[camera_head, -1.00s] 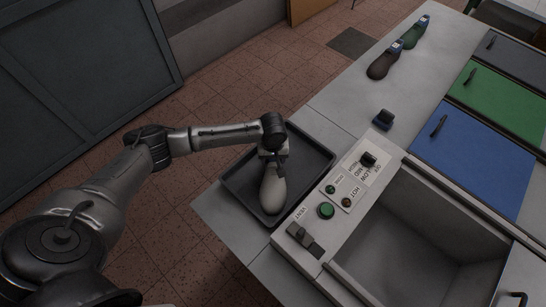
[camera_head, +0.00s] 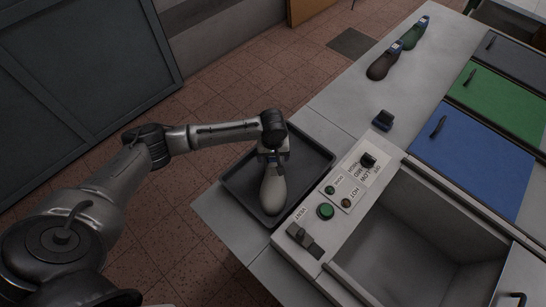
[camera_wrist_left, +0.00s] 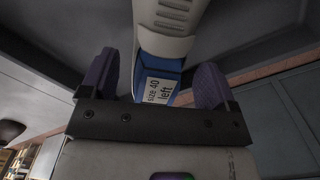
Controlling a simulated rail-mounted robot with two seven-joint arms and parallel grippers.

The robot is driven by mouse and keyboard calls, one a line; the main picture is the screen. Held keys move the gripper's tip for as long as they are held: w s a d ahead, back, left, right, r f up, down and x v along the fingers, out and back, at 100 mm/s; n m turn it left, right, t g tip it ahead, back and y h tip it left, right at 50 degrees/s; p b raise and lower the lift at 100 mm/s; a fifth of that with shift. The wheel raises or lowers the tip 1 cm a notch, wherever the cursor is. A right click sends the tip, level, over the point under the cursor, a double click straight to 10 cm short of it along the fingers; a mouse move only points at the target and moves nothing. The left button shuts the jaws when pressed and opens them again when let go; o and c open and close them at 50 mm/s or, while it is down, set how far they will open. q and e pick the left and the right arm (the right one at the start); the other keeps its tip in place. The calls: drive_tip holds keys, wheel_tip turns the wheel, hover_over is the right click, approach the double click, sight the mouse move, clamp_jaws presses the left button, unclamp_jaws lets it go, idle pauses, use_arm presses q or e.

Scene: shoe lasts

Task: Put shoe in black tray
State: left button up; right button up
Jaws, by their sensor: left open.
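A grey shoe last (camera_head: 273,190) lies in the black tray (camera_head: 316,173) at the table's near left corner, toe toward the front. My left gripper (camera_head: 272,155) is over its heel end. In the left wrist view the last (camera_wrist_left: 165,25) shows between the two purple fingers of the open gripper (camera_wrist_left: 155,85), with a blue band and a label reading "size 40 left". A gap shows beside the fingers. Whether the last rests fully on the tray floor is hard to tell. My right gripper is not in view.
Right of the tray is a control panel (camera_head: 327,211) with knobs and a deep open bin (camera_head: 420,235). Blue (camera_head: 465,165) and green (camera_head: 500,105) lids lie at right.

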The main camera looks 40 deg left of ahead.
use_arm(q)
wheel_tip(320, 180, up, 10)
drive_tip(key=shift+r+p, duration=0.2)
drive_tip(key=shift+p, duration=0.6)
drive_tip(key=d+r+m+t, duration=0.9)
drive_tip(key=m, duration=0.6)
drive_tip(key=s+f+n+g, duration=0.1)
drive_tip(key=s+f, duration=0.4)
drive_tip(key=s, duration=0.4)
drive_tip(key=s+d+f+n+g, duration=0.1)
drive_tip(key=s+f+g, duration=0.1)
drive_tip(key=s+f, duration=0.4)
drive_tip(key=s+f+n+g, duration=0.1)
drive_tip(key=s+f, duration=0.4)
drive_tip(key=s, duration=0.7)
drive_tip(key=shift+s+d+f+n+g, duration=0.3)
drive_tip(key=shift+f+n+g, duration=0.1)
drive_tip(key=shift+g, duration=0.3)
